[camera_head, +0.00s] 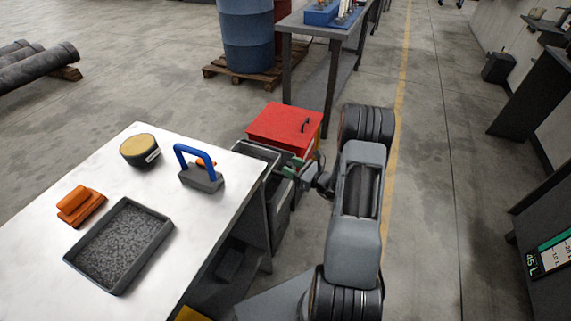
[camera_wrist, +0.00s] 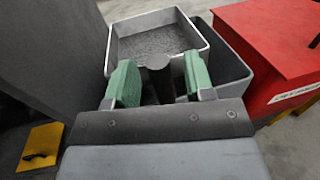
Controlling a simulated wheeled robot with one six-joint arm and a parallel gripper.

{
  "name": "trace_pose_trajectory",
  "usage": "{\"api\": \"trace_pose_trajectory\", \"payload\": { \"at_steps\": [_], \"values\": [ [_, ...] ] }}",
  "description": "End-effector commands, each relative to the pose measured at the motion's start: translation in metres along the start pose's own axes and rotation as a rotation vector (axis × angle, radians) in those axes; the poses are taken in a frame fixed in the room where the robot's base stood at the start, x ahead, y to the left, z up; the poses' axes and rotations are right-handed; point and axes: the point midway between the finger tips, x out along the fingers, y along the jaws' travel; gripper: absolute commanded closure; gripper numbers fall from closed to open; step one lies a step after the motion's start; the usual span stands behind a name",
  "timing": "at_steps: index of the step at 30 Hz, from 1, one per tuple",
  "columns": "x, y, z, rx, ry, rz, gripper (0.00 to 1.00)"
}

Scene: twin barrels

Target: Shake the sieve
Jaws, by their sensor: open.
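The sieve (camera_wrist: 204,37) is a light grey square frame with a speckled grey bottom. In the wrist view it rests on top of a dark grey bin (camera_wrist: 232,68). My gripper (camera_wrist: 157,80) is open, with its two green fingers apart at the sieve's near side. A dark stub (camera_wrist: 156,64), perhaps the sieve's handle, shows between the fingers; I cannot tell whether they touch it. In the head view my gripper (camera_head: 289,170) is at the bin beside the table, and the sieve is mostly hidden there.
A red box (camera_head: 284,125) stands just behind the bin. The white table (camera_head: 147,205) at left holds a tray of grey grains (camera_head: 120,245), a blue-handled tool (camera_head: 202,168), an orange float (camera_head: 80,205) and a round tin (camera_head: 139,150).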

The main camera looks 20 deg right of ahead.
Motion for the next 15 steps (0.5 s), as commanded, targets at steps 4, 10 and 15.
{"api": "trace_pose_trajectory", "payload": {
  "at_steps": [4,10,15],
  "values": [
    [0.018,0.001,0.000,0.000,0.000,0.003,0.52],
    [0.029,0.000,0.000,0.001,0.000,0.001,0.52],
    [0.030,0.000,0.000,0.001,0.000,0.000,0.52]
  ]
}}
